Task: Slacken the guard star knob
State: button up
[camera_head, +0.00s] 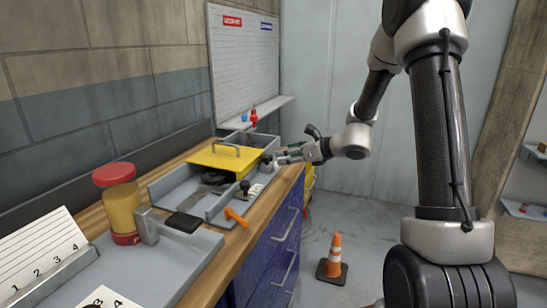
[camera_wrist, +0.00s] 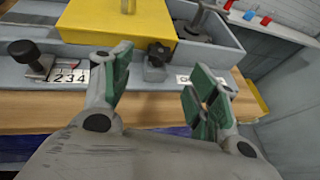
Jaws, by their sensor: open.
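The black star knob (camera_wrist: 159,51) sits on a grey block at the front rim of the grey tray, just in front of the yellow guard (camera_wrist: 110,18). The guard, with a handle on top, also shows in the head view (camera_head: 222,160). My gripper (camera_wrist: 160,82) is open and empty, its green-padded fingers spread. In the wrist view, the knob appears beyond the fingertips, between them and nearer the left one. In the head view, my gripper (camera_head: 280,157) is at the right side of the guard; the star knob is hard to make out there.
A round black knob (camera_wrist: 25,50) stands beside a number plate (camera_wrist: 66,76) left of the star knob. An orange handle (camera_head: 236,217) sticks out at the tray's front. A jar (camera_head: 119,205) stands further left. The floor holds a traffic cone (camera_head: 333,258).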

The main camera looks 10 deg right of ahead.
aim_at(269, 157)
jog(key=x, duration=0.7)
jog(key=shift+w+a+f, duration=0.1)
jog(key=shift+w+a, duration=0.05)
jog(key=shift+w, duration=0.1)
jog(key=c, duration=1)
